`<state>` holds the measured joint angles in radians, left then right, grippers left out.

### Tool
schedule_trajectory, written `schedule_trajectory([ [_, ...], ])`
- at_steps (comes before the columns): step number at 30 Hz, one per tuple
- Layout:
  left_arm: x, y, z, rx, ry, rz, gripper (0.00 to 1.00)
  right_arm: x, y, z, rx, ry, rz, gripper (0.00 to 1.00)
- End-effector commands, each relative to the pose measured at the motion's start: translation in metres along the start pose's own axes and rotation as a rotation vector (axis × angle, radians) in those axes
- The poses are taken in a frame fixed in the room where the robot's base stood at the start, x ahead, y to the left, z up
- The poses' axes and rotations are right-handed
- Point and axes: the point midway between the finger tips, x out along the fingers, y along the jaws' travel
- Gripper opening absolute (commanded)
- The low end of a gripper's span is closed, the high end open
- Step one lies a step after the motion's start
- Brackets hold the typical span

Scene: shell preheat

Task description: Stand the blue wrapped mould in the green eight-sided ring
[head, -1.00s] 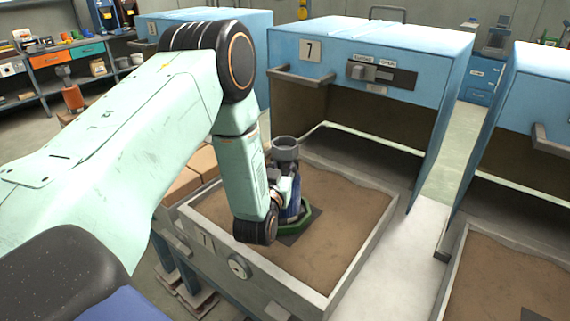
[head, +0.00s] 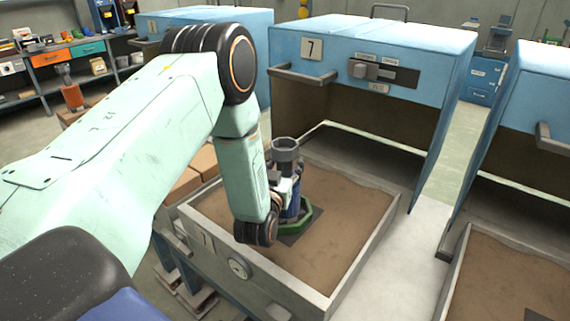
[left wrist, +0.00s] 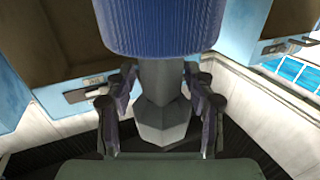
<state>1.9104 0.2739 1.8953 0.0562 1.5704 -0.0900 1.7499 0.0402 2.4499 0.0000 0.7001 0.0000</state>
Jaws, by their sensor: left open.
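The blue wrapped mould (head: 293,207) stands upright on the sand, with its grey cup-like top (head: 285,149) uppermost. Its base appears to be inside the green eight-sided ring (head: 303,224), though my left arm hides part of the ring and the near side of the base. My left gripper (head: 287,176) is at the mould's upper part, below the cup. In the left wrist view, the open fingers (left wrist: 160,103) stand on either side of the mould's grey neck (left wrist: 161,82), with gaps visible. The blue wrap (left wrist: 160,25) fills the top of that view. My right gripper is not in view.
Another tray (head: 462,245) is at right. Bare sand lies right of the ring.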

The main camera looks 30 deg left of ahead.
Motion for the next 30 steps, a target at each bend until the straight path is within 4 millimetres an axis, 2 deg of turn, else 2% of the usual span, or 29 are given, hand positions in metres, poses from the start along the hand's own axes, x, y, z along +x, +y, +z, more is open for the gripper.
schedule_trajectory([
  [5, 0.000, 0.000, -0.001, 0.000, 0.000, 0.000, 0.54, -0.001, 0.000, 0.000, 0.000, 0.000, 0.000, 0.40],
  [10, -0.002, 0.000, -0.012, 0.000, -0.001, 0.000, 0.54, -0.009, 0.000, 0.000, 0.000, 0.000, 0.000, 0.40],
  [21, -0.080, 0.000, -0.008, 0.001, -0.005, 0.001, 0.54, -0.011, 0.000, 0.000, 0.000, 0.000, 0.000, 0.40],
  [25, -0.101, 0.000, -0.008, 0.001, -0.004, 0.002, 0.54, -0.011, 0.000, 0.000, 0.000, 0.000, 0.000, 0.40],
  [30, -0.117, 0.000, -0.009, 0.000, -0.001, 0.001, 0.54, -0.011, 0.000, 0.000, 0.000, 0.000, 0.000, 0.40],
])
